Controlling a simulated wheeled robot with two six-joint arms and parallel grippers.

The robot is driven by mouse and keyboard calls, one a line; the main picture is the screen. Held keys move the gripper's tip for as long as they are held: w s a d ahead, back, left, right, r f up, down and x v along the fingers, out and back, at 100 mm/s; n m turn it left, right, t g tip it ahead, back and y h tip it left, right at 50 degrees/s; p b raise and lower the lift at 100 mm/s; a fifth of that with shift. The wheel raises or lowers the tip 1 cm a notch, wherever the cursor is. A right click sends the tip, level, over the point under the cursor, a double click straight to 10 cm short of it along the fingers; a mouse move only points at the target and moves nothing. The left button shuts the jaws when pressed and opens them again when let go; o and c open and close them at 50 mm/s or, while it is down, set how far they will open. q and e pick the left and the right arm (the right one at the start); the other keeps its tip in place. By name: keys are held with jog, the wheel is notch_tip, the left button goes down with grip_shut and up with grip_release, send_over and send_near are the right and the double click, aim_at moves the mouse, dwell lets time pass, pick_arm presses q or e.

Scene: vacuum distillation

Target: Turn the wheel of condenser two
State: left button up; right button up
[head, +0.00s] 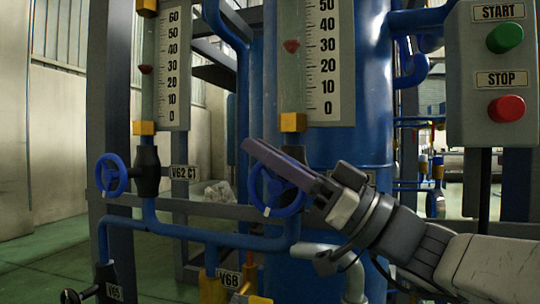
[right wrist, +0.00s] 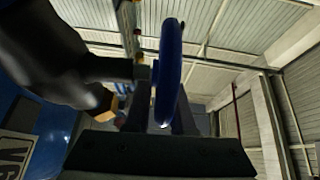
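A blue handwheel (head: 276,192) stands under the right-hand gauge in the head view; its label is hidden, so I cannot read its condenser number. My right gripper (head: 262,166) reaches it from the right, its dark fingers crossing the wheel's upper part. In the right wrist view the blue rim (right wrist: 169,70) stands edge-on between the two fingers (right wrist: 163,115), which look spread with a little space beside the rim. Firm contact is not clear. Another blue handwheel (head: 112,175), by a label reading V62 C1 (head: 184,173), is at the left. My left gripper is out of view.
Two gauges (head: 317,60) (head: 173,70) stand above the wheels. A blue pipe (head: 200,236) runs below them, with a large blue column (head: 375,100) behind. A control box (head: 468,120) with green START (head: 504,38) and red STOP (head: 506,109) buttons hangs at right, above my right arm.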

jog(key=shift+o, duration=0.9)
jog(key=p, duration=0.1)
jog(key=d+p, duration=0.1)
jog(key=p, duration=0.1)
jog(key=d+p, duration=0.1)
jog(key=p, duration=0.1)
jog(key=shift+s+d+f, duration=0.15)
jog(key=shift+s+f, duration=0.15)
jog(key=b+v, duration=0.1)
jog(key=v, duration=0.7)
jog(key=shift+f, duration=0.35)
